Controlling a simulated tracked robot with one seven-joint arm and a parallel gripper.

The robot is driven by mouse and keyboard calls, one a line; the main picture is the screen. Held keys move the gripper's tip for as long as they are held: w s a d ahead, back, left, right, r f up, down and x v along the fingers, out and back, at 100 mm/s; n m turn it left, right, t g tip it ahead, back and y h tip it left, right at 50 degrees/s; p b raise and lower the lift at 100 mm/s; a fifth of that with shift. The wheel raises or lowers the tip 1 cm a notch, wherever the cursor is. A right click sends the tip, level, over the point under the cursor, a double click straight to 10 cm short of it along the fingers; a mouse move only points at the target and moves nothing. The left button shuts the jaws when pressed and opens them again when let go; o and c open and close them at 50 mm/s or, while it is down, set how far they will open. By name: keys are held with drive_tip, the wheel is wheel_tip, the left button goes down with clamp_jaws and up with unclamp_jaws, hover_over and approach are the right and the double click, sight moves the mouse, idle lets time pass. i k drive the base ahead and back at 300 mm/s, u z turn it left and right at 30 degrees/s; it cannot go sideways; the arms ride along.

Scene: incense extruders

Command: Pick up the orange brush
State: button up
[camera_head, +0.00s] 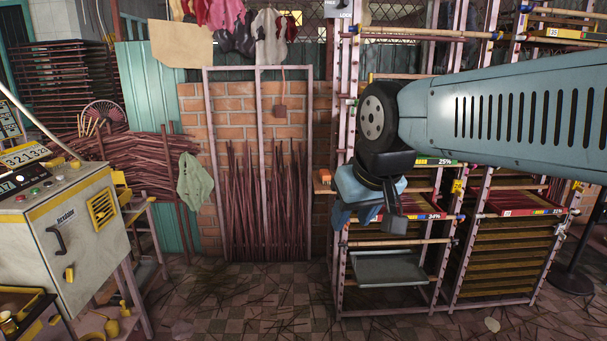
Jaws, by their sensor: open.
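A small orange object (322,177) sits on a narrow ledge at the left side of the metal rack, at mid-height. It may be the orange brush, but it is too small to make out bristles or a handle. My gripper (356,214) hangs pointing down in front of the rack, just right of and a little below the orange object. Its jaws are open and nothing shows between them. My arm comes in from the right and covers part of the rack.
The rack (339,262) holds trays and rods behind my gripper. A grey tray (390,268) sits low in it. Bundles of dark sticks (275,205) lean on the brick wall. A machine cabinet (85,235) stands at left. The middle floor is open, with scattered sticks.

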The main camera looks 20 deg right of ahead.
sight(325, 176)
drive_tip(key=u, duration=0.05)
drive_tip(key=i, duration=1.25)
drive_tip(key=z, duration=1.1)
drive_tip(key=k, duration=0.85)
drive_tip(key=z, duration=0.15)
drive_tip(key=i, duration=0.85)
drive_tip(key=u, duration=0.1)
